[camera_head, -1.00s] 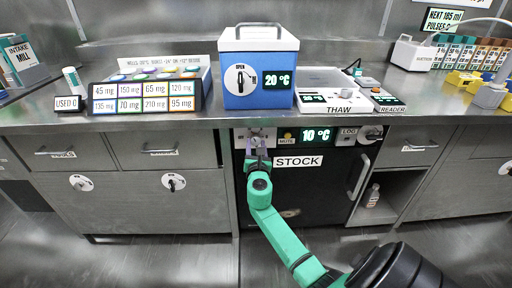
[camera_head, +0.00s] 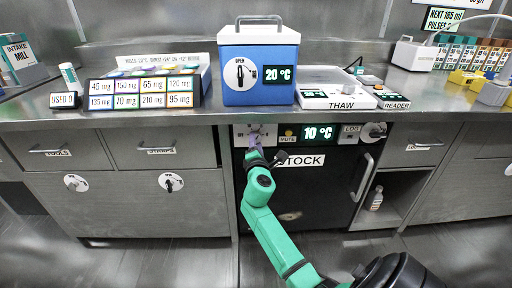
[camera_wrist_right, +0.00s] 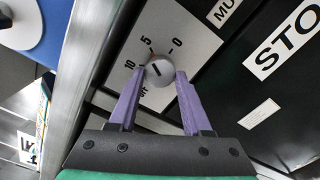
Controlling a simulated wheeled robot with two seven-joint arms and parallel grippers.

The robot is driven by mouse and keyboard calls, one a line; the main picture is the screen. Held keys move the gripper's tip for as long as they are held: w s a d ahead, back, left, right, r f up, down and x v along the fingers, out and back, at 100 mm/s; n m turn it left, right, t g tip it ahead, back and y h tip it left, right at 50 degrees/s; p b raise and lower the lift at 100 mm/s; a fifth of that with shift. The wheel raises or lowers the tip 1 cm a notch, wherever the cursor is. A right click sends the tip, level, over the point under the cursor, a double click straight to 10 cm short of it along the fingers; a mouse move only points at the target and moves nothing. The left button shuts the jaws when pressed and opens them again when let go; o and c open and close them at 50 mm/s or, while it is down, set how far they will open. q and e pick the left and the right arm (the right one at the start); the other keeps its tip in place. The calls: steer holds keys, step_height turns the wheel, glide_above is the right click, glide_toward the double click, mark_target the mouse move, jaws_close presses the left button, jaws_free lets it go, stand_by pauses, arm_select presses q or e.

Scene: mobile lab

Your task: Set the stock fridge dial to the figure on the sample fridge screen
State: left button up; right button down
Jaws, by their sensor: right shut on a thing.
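The stock fridge (camera_head: 330,185) is the dark door under the counter, with a STOCK label. Its green screen (camera_head: 318,133) reads 10 °C. Its dial (camera_wrist_right: 160,70) is a round grey knob with a dark pointer line, on a white plate marked 0, 5 and 10; a further mark is partly hidden. My right gripper (camera_wrist_right: 160,74) has its purple fingers shut on either side of the knob; it also shows in the head view (camera_head: 254,145). A blue box with a white lid (camera_head: 259,85) stands on the counter; its screen (camera_head: 277,73) reads 20 °C. My left gripper is not in view.
A MUTE button (camera_head: 288,132) and a LOG label (camera_head: 350,130) flank the stock screen. The fridge handle (camera_head: 362,178) is at the right of the door. A THAW device (camera_head: 337,90) stands on the counter, whose front edge lies just above the dial.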

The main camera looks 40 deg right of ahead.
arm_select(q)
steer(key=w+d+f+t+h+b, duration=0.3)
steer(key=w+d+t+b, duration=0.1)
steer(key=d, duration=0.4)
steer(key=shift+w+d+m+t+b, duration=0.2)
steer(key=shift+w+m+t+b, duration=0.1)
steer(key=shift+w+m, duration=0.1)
arm_select(e)
steer(key=shift+f+m, duration=0.2)
steer(key=shift+m, duration=6)
steer(key=shift+c, duration=1.7)
jaws_free()
steer(key=shift+r, duration=0.15)
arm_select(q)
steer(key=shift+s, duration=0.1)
